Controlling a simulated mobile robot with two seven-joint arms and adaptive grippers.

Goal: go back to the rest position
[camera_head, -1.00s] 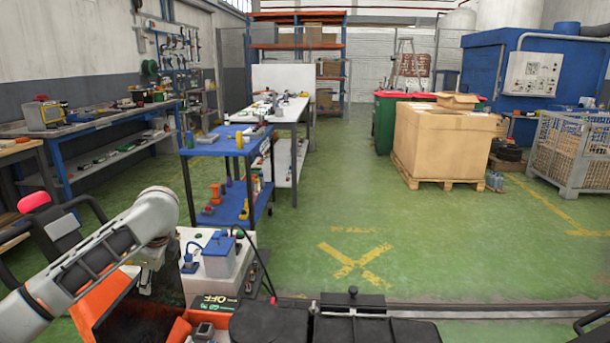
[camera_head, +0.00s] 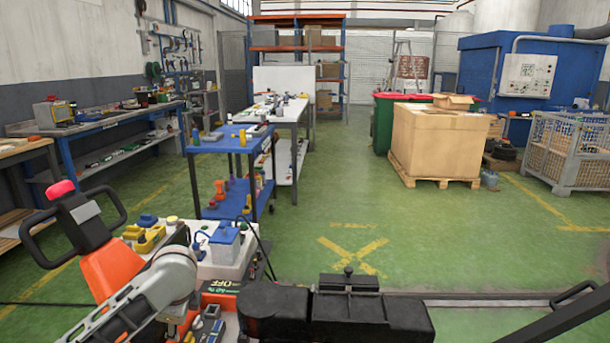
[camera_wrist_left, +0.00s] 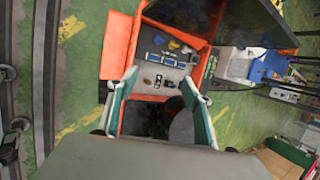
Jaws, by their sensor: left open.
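My left arm (camera_head: 135,303) comes in low at the left of the head view, bent beside an orange machine (camera_head: 112,262) with black handles. Its gripper is not clearly seen there. In the left wrist view, my left gripper (camera_wrist_left: 158,95) has two teal-padded fingers spread apart with nothing between them. They lie over an orange-walled box (camera_wrist_left: 121,45) with a grey panel holding small parts; I cannot tell whether they touch it. My right gripper is not in view.
A white-topped unit (camera_head: 225,258) with a blue box and yellow parts stands beside the arm. Behind it is a blue cart (camera_head: 225,207). A workbench (camera_head: 100,125) is at the left, a large carton (camera_head: 435,145) at the right. Green floor (camera_head: 330,190) between is open.

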